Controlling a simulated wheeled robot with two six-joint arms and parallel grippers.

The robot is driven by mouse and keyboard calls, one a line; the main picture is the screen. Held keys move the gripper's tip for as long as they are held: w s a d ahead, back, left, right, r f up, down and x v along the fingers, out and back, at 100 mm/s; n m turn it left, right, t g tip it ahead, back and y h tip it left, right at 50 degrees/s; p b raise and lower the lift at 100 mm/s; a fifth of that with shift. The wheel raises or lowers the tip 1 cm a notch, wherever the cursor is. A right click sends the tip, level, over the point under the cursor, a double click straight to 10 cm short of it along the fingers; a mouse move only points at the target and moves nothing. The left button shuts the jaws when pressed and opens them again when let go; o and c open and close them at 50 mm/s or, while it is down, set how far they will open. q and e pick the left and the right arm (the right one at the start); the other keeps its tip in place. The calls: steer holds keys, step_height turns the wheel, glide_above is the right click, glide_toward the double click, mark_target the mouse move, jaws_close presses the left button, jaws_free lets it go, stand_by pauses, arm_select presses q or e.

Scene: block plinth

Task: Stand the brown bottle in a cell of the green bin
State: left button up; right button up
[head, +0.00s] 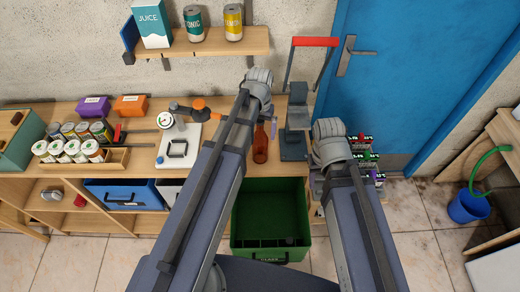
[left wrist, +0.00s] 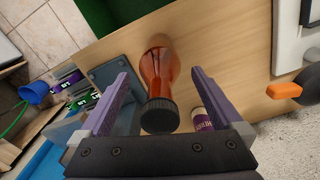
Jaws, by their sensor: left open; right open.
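The brown bottle (head: 261,147) stands on the wooden bench, just behind the green bin. In the left wrist view the bottle (left wrist: 160,72) has a dark cap facing the camera and lies between the fingers. My left gripper (head: 261,129) is open around the bottle's upper part, with visible gaps beside it; its fingers also show in the left wrist view (left wrist: 160,105). The green bin (head: 235,222) sits low in front of the bench, with dividers near its front wall. My right arm reaches forward on the right, and its fingers are hidden behind its wrist.
A grey press with a red handle (head: 314,42) stands right of the bottle. A purple-labelled can (left wrist: 203,120) is near the left fingers.

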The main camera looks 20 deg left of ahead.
arm_select(q)
steer(key=shift+f+b, duration=0.35)
steer(key=shift+f, duration=0.45)
steer(key=shift+r, duration=0.1)
steer(key=shift+c, duration=0.4)
jaws_close()
